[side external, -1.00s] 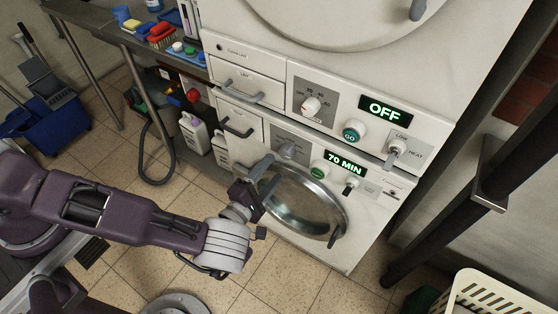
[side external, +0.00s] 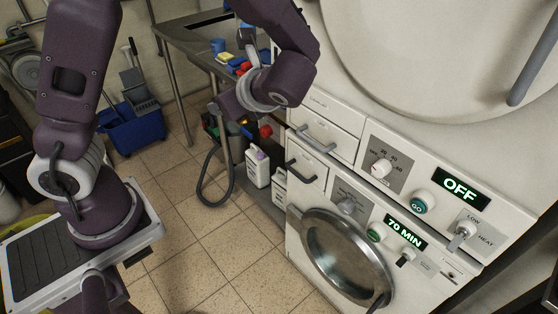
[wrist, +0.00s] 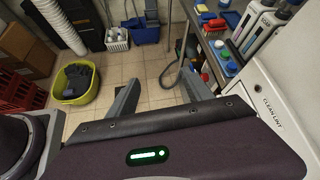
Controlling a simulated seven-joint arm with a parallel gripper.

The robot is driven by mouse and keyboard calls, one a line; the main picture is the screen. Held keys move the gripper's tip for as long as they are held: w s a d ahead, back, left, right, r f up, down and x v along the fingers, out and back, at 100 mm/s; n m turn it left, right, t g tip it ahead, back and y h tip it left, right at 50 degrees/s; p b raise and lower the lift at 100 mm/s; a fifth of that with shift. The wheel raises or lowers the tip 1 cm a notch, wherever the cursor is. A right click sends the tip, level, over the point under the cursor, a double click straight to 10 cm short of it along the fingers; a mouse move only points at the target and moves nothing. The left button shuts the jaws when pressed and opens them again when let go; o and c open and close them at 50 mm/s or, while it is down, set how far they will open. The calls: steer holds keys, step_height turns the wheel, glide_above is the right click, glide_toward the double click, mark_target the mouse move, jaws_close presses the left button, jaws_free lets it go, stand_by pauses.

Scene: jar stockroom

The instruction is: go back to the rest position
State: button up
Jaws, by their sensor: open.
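My gripper (side external: 226,108) is raised left of the stacked white machines, level with their drawers. In the wrist view its two grey fingers (wrist: 160,90) are spread apart with nothing between them. The lower machine's round door (side external: 340,255) looks shut, and its display (side external: 405,231) reads 70 MIN. My gripper is clear of both machines' doors and knobs.
A metal bench (side external: 187,38) with small coloured items stands behind my gripper. White jugs (side external: 258,167) and a dark hose (side external: 200,190) are below it. A blue bucket (side external: 135,128) and a yellow-green basket (wrist: 77,80) stand on the open tiled floor.

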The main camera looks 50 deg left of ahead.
steer(key=s+d+r+n+t+h, duration=0.2)
steer(key=s+d+r+n+h, duration=0.2)
steer(key=s+n, duration=0.3)
steer(key=s+d+r+n+t+h, duration=0.2)
steer(key=s+d+r+n+h, duration=0.1)
steer(key=s+n+h, duration=0.4)
steer(key=s+d+n, duration=0.1)
steer(key=n, duration=0.2)
steer(key=shift+r, duration=0.4)
steer(key=shift+s, duration=0.1)
